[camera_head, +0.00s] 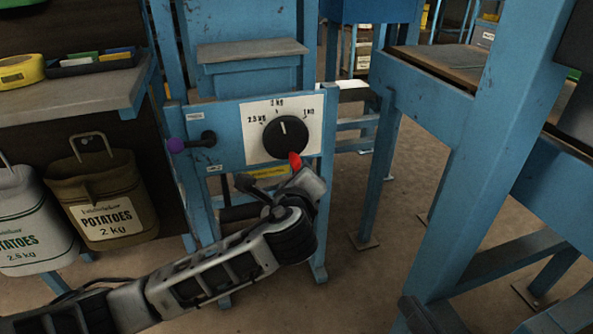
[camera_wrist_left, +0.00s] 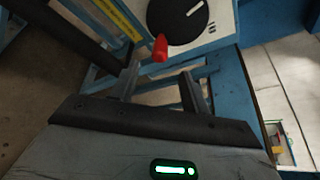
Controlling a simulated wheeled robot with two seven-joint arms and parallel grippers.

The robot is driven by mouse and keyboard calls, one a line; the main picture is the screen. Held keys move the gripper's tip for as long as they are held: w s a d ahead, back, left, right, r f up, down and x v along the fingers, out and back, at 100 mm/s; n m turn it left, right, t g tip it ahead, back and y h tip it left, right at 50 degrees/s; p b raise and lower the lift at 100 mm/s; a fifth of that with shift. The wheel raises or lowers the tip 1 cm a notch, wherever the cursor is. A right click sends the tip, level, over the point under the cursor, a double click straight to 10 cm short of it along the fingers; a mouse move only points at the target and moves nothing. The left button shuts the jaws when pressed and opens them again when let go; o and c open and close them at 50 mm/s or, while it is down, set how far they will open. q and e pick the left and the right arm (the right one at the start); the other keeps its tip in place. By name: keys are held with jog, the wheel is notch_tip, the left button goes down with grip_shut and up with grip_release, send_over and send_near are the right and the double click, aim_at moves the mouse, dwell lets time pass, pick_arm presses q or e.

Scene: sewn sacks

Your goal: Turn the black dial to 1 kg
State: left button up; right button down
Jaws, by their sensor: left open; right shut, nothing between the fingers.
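The black dial (camera_head: 286,138) sits on a white plate (camera_head: 256,151) marked 2.5 kg, 2 kg and 1 kg from left to right. Its white pointer points up, near the 2 kg mark. A red tab (camera_head: 295,160) shows at its lower rim. In the left wrist view the dial (camera_wrist_left: 178,18) and red tab (camera_wrist_left: 160,48) lie beyond my left gripper (camera_wrist_left: 158,78), which is open, with the tab ahead of the gap and apart from both fingers. In the head view my left wrist hides its fingers.
Potato sacks (camera_head: 105,195) hang at the left below a worktop (camera_head: 75,98). A blue post (camera_head: 490,170) and bench stand at the right. Open floor (camera_head: 360,285) lies between.

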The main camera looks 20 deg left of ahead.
aim_at(296, 166)
pick_arm(q)
jog(key=b+x, duration=0.1)
jog(key=x, duration=0.3)
jog(key=shift+f, duration=0.2)
jog(key=b+x, duration=0.2)
jog(key=x, duration=0.3)
jog(key=shift+w+r+b, duration=0.15)
jog(key=shift+b, duration=0.15)
jog(key=shift+w+a, duration=0.15)
jog(key=shift+w, duration=0.2)
pick_arm(e)
jog(key=r+n+t, duration=0.1)
jog(key=w+r+n+t+y, duration=0.1)
jog(key=r, duration=0.1)
jog(key=w+r+n+t+y, duration=0.1)
jog(key=r, duration=0.1)
jog(key=shift+w+d+r+t, duration=0.1)
jog(key=shift+d+r+t, duration=0.05)
jog(key=shift+d+t, duration=0.2)
pick_arm(q)
jog(key=c, duration=1)
